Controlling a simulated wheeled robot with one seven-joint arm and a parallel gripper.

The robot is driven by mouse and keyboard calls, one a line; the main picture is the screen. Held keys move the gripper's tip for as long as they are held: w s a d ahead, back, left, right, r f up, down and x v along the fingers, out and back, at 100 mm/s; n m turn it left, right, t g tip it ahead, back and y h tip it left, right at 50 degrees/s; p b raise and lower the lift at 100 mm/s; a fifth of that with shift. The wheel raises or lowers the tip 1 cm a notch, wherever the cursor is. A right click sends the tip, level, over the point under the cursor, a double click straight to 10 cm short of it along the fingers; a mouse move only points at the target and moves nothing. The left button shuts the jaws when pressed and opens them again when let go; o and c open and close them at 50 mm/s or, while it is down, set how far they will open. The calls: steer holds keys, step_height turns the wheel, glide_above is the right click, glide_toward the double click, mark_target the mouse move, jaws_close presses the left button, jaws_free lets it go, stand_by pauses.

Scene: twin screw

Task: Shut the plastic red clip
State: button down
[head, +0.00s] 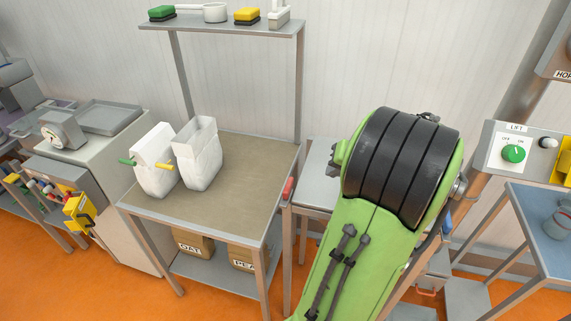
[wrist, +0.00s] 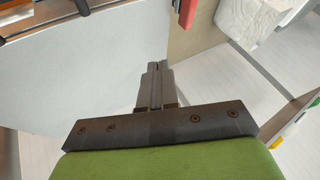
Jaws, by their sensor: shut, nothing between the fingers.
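A red piece (head: 288,189), which looks like the red clip, is at the right edge of the bench (head: 225,205). I cannot tell whether it is open. A red piece also shows at the top of the wrist view (wrist: 203,14), beside a dark grey post. My gripper (wrist: 157,68) is shut and empty, below and left of that red piece and apart from it. In the head view my green arm hides my gripper. A white bag (head: 197,155) with an open top stands on the bench.
A shelf (head: 220,28) with brushes and a white pan stands above the bench. Boxes (head: 195,244) lie on the lower shelf. A scale and machine (head: 62,130) stand at left. A panel with a green knob (head: 513,153) and a blue-topped table (head: 540,215) are at right.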

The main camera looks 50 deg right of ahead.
mark_target(287, 192)
steer(key=b+x, duration=0.1)
steer(key=x, duration=0.4)
steer(key=b+x, duration=0.1)
steer(key=x, duration=0.4)
steer(key=shift+s+a+f, duration=0.15)
steer(key=shift+a, duration=0.05)
steer(key=shift+w+a, duration=0.4)
steer(key=shift+w, duration=0.5)
steer(key=shift+w+a, duration=0.4)
steer(key=shift+w, duration=0.5)
